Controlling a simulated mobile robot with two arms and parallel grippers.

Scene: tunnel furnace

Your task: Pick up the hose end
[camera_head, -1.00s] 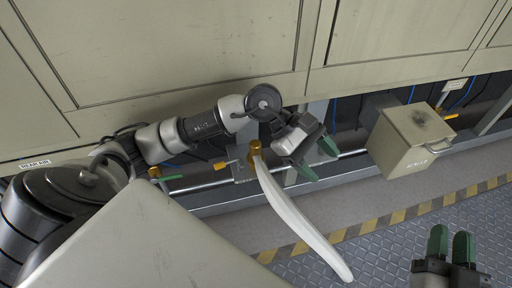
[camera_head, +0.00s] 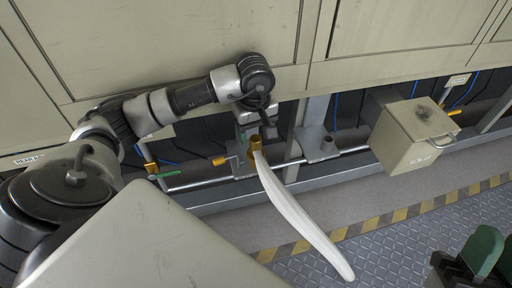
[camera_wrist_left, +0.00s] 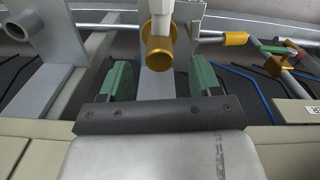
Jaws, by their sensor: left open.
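The white hose (camera_head: 300,215) hangs down across the lower middle of the head view. Its upper end carries a brass fitting (camera_head: 254,148) near the pipe; the fitting also shows in the left wrist view (camera_wrist_left: 158,52). My left gripper (camera_head: 257,133) is at this hose end, seen from above and partly hidden by its own wrist. In the left wrist view its green fingers (camera_wrist_left: 162,78) are open, with the brass fitting centred between and just beyond them, not gripped. My right gripper (camera_head: 494,258) is at the lower right corner, cut by the frame edge and away from the hose.
A horizontal pipe (camera_head: 205,183) with a yellow-handled valve (camera_head: 220,161) runs below the beige panels. A beige box (camera_head: 414,137) with a handle stands to the right. A grey bracket (camera_head: 317,145) is right of the hose end. The patterned floor (camera_head: 400,242) is open.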

